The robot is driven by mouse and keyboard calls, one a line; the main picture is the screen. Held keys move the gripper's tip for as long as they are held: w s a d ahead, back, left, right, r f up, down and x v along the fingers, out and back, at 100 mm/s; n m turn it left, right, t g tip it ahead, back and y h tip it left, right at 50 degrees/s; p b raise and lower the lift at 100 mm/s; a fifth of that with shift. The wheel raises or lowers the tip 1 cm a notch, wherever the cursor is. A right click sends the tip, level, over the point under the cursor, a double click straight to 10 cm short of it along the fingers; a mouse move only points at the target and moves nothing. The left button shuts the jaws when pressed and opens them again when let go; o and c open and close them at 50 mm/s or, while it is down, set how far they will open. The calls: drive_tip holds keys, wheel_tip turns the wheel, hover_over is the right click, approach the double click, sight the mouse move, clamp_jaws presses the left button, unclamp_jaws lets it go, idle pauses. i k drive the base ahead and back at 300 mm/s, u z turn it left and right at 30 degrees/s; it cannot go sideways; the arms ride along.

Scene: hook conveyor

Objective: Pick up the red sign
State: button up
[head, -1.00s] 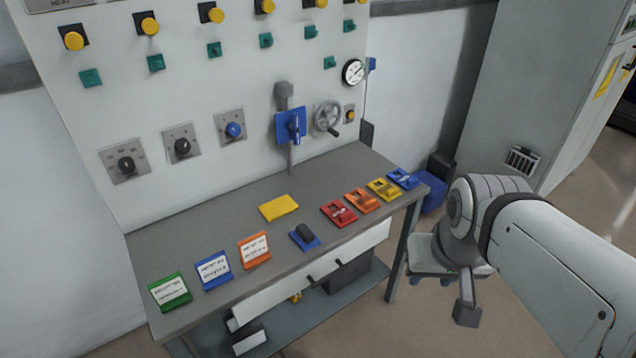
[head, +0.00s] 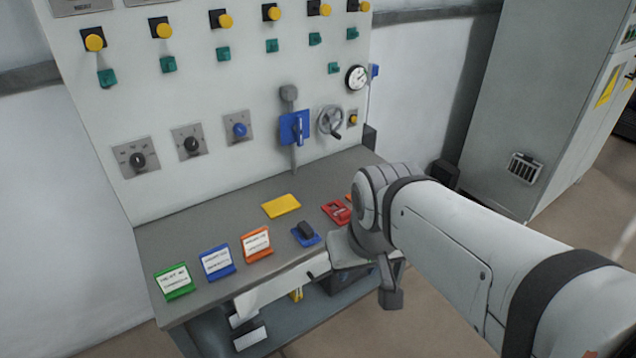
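The red sign (head: 335,213) is a small red plate with a dark and pale middle. It lies on the grey bench top, near its front right, and its right end is close to my arm's outline. My gripper (head: 378,275) hangs at the end of my arm, in front of the bench edge, lower right of the red sign and apart from it in the picture. Its fingers are seen from an awkward side, so I cannot tell whether they are open or shut. No held object shows.
On the bench (head: 190,238) are a yellow plate (head: 281,206), a blue piece with a black block (head: 306,234), and standing green (head: 174,282), blue (head: 217,262) and orange (head: 257,244) signs. A control panel (head: 200,100) rises behind. My arm hides the bench's right end.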

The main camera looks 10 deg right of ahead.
sight(341, 216)
drive_tip(key=z, duration=0.05)
drive_tip(key=i, duration=1)
drive_tip(key=u, duration=0.05)
